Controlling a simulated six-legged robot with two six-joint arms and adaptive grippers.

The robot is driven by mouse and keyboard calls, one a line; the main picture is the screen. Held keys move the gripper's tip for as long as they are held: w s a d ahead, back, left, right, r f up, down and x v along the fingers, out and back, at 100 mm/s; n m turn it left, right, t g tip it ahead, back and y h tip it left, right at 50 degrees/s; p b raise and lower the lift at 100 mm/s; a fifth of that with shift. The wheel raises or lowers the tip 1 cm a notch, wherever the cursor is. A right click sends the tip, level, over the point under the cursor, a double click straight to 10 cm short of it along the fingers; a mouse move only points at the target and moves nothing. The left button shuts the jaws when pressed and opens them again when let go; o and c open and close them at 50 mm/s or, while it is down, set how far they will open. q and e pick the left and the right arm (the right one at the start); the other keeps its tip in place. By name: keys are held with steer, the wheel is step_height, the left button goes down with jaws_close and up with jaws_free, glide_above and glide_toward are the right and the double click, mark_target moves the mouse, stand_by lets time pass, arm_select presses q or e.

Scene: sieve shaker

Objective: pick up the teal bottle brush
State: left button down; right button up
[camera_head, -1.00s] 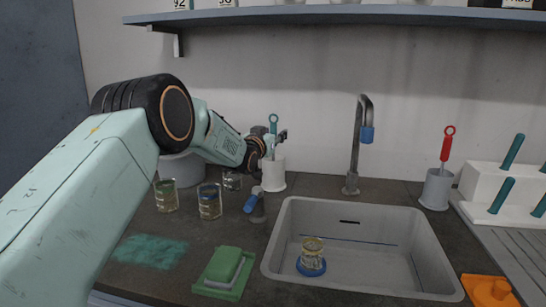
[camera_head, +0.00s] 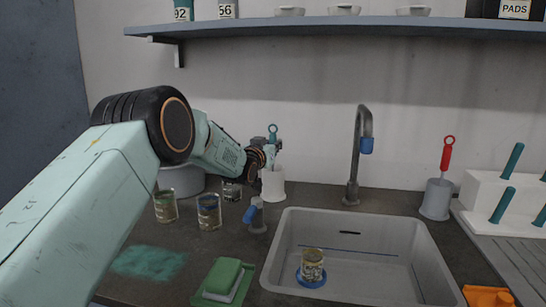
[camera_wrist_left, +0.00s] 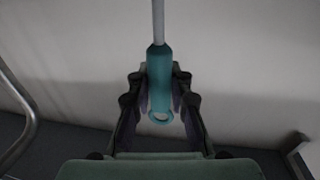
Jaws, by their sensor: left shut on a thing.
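The teal bottle brush (camera_head: 272,129) stands upright at the white holder (camera_head: 273,186) behind the sink's left end. Its ring-shaped handle end shows above my left gripper (camera_head: 270,153). In the left wrist view the teal handle (camera_wrist_left: 160,75) and its pale shaft lie between the two dark fingers of my left gripper (camera_wrist_left: 160,100), which are shut on the handle. The brush's lower part is hidden by the gripper and holder in the head view. My right gripper is not in view.
The sink (camera_head: 432,275) holds a small jar (camera_head: 312,262). A grey tap (camera_head: 355,150) stands behind it. Glass jars (camera_head: 209,212) and a blue-tipped small tap (camera_head: 255,212) stand below my left arm. A red-handled brush (camera_head: 447,153) stands right, in a grey holder. A shelf (camera_head: 340,24) hangs above.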

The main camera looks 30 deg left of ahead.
arm_select(q)
steer(key=shift+r, duration=0.1)
steer(key=shift+r, duration=0.2)
step_height(320, 180, up, 12)
steer(key=p, duration=0.3)
steer(key=shift+s+d+f+p, duration=0.1)
steer(key=shift+s+f+p, duration=0.05)
steer(key=shift+p, duration=0.2)
steer(key=s+d+p, duration=0.1)
steer(key=s+d, duration=0.1)
steer(key=s, duration=0.7)
steer(key=s+d, duration=0.3)
steer(key=s, duration=0.7)
steer(key=shift+f+p, duration=0.4)
steer(key=c, duration=1.9)
jaws_free()
jaws_close()
